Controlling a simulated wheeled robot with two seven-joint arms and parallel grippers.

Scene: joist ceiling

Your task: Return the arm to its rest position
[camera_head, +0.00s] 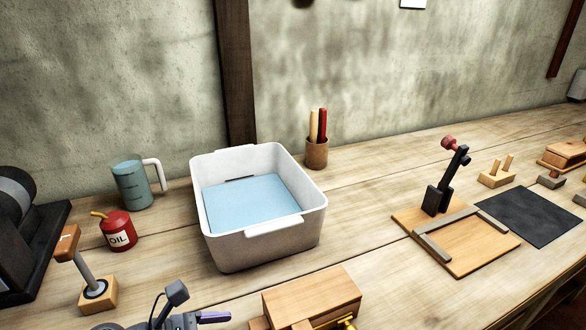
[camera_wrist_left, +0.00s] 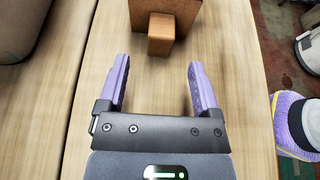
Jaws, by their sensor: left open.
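My left gripper (camera_head: 207,318) shows at the bottom edge of the head view, low over the front of the bench, partly cut off by the frame. In the left wrist view its two purple fingers (camera_wrist_left: 160,78) are spread apart with bare wooden bench between them. It is open and holds nothing. A wooden block-like box (camera_head: 312,297) stands just to its right in the head view. In the wrist view a brown wooden box with a small protruding block (camera_wrist_left: 160,34) lies ahead of the fingertips, apart from them. My right gripper is not in view.
A white bin (camera_head: 265,250) with a blue panel inside stands mid-bench. At left are an oil can (camera_head: 118,231), a teal mug (camera_head: 133,186) and a wooden-handled tool (camera_head: 97,296). A pen cup (camera_head: 316,154) stands behind; a wooden board fixture (camera_head: 455,258) and black mat (camera_head: 530,217) lie right.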

